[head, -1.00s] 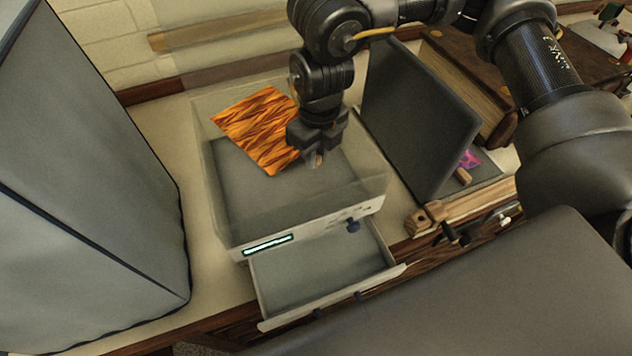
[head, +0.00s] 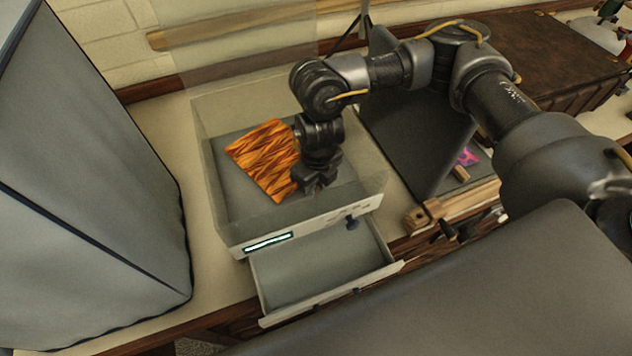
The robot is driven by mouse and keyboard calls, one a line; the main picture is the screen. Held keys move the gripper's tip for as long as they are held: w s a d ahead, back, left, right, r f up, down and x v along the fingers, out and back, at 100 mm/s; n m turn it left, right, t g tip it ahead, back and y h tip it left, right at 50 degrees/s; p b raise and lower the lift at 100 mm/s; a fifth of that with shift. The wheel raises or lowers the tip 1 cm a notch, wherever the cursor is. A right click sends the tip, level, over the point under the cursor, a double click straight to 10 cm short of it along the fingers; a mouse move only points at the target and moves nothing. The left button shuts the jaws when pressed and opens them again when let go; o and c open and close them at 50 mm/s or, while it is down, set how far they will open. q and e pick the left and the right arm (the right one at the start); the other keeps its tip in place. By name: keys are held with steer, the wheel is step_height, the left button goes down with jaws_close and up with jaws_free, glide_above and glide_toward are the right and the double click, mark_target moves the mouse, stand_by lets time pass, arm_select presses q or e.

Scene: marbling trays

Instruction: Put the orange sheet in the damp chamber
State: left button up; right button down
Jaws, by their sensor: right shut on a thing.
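The orange sheet (head: 263,160), with dark wavy streaks, is in the head view, inside the outline of the damp chamber (head: 310,218). The chamber is a pale box with clear walls, a grey floor and a lit display on its front. My right gripper (head: 310,190) is shut on the sheet's right edge, low inside the chamber. Its fingertips are partly hidden by the gripper body. I cannot tell whether the sheet touches the chamber floor. My left gripper is not in view.
An open drawer (head: 320,268) sticks out below the chamber's front. A tall grey fabric box (head: 90,200) stands at the left. A dark tilted panel (head: 420,140) stands close at the right, with a pink-purple sheet (head: 467,157) beside it. A clear lid stands raised behind.

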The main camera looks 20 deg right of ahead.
steer(key=shift+f, duration=0.15)
steer(key=c, duration=1.3)
jaws_free()
steer(key=shift+r, duration=0.2)
steer(key=shift+r, duration=0.2)
steer(key=r, duration=0.4)
steer(key=r+b, duration=0.1)
steer(key=r, duration=0.6)
steer(key=shift+s+d+r+b, duration=0.1)
steer(key=shift+s+r+b, duration=0.2)
steer(key=shift+r, duration=0.05)
